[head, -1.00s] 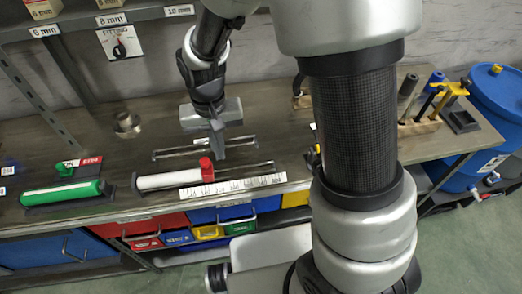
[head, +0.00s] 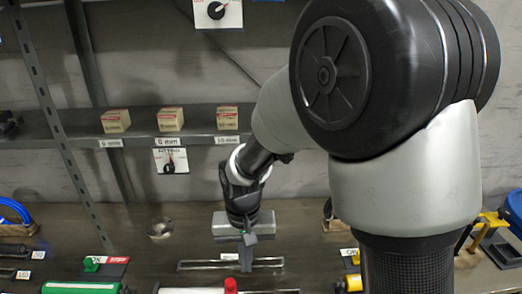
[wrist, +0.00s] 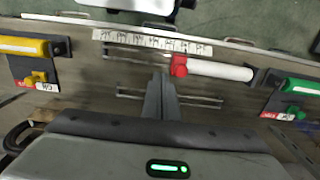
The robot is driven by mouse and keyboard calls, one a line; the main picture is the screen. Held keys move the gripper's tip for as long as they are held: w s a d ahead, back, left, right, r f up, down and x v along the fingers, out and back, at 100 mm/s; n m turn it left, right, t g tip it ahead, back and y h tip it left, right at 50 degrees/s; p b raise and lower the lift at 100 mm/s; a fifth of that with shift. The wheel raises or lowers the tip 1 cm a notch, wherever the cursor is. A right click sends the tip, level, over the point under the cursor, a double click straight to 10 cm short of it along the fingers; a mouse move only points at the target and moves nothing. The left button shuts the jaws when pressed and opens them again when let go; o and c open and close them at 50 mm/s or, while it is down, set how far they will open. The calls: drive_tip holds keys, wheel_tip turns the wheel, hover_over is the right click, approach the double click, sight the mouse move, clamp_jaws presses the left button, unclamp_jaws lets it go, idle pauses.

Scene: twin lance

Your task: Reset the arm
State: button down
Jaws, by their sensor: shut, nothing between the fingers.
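My gripper (head: 246,262) hangs fingers-down above the workbench (head: 330,245), over a pair of thin metal rails (head: 195,265). Its two fingers are together with nothing between them. In the wrist view the closed fingers (wrist: 160,92) point toward the bench, between the rails' ends, and I cannot tell how high above it they are. A white tube with a red end (wrist: 220,70) lies beside the fingers, apart from them.
A green tube (wrist: 302,86) and a yellow tube (wrist: 22,45) lie to either side on the bench. A shelf (head: 280,125) with small boxes (head: 170,119) stands behind my arm. A yellow stand (head: 487,229) is at right.

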drive_tip(key=s+d+r+t, duration=0.2)
drive_tip(key=s+d+r, duration=0.4)
drive_tip(key=r, duration=0.4)
drive_tip(key=s+d+r+t, duration=0.3)
drive_tip(key=s+d+r, duration=0.2)
drive_tip(key=d+r, duration=0.4)
drive_tip(key=shift+s+r+t, duration=0.3)
drive_tip(key=shift+s+r, duration=0.1)
drive_tip(key=shift+r, duration=0.2)
